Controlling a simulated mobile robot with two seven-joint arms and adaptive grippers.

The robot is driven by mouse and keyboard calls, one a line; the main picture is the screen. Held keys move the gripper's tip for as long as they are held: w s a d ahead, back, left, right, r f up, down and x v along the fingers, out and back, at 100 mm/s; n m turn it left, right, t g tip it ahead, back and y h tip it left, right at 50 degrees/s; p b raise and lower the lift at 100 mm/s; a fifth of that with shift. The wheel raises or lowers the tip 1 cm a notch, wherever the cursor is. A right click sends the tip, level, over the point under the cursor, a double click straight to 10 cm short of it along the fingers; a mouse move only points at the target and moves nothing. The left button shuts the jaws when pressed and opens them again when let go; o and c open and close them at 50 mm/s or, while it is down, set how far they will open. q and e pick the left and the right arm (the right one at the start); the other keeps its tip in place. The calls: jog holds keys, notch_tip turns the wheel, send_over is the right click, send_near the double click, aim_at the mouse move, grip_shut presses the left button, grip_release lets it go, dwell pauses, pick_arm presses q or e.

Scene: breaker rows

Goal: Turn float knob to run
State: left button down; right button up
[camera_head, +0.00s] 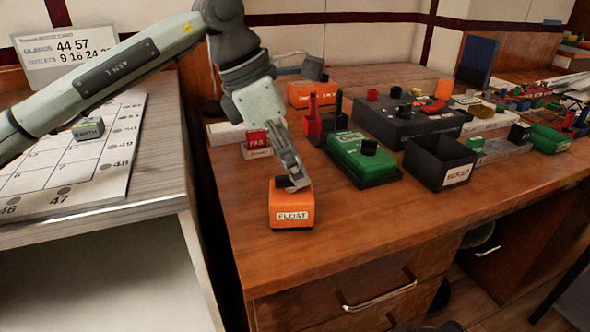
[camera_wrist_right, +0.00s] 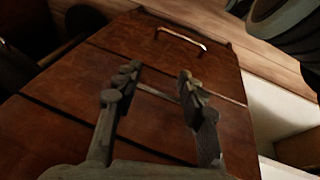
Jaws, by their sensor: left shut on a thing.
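The orange box labelled FLOAT (camera_head: 292,214) sits on the wooden desk (camera_head: 300,252) near its left front corner, in the head view. A dark knob (camera_head: 283,182) is on its top, partly covered by the fingers. My left gripper (camera_head: 294,183) reaches down from above and is shut on the knob. The knob's pointer direction and any run mark are too small to tell. My right gripper (camera_wrist_right: 155,85) shows in the right wrist view, its fingers apart and empty in front of the wooden drawers.
Behind the FLOAT box stand a green box (camera_head: 362,158), a black SCRAP bin (camera_head: 440,165) and a dark grey panel (camera_head: 405,115). A red FAB block (camera_head: 257,139) lies close to my left gripper. The desk front right of the FLOAT box is clear.

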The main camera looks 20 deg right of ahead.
pick_arm(q)
jog(key=c, duration=1.6)
grip_release()
jog(key=v, duration=1.2)
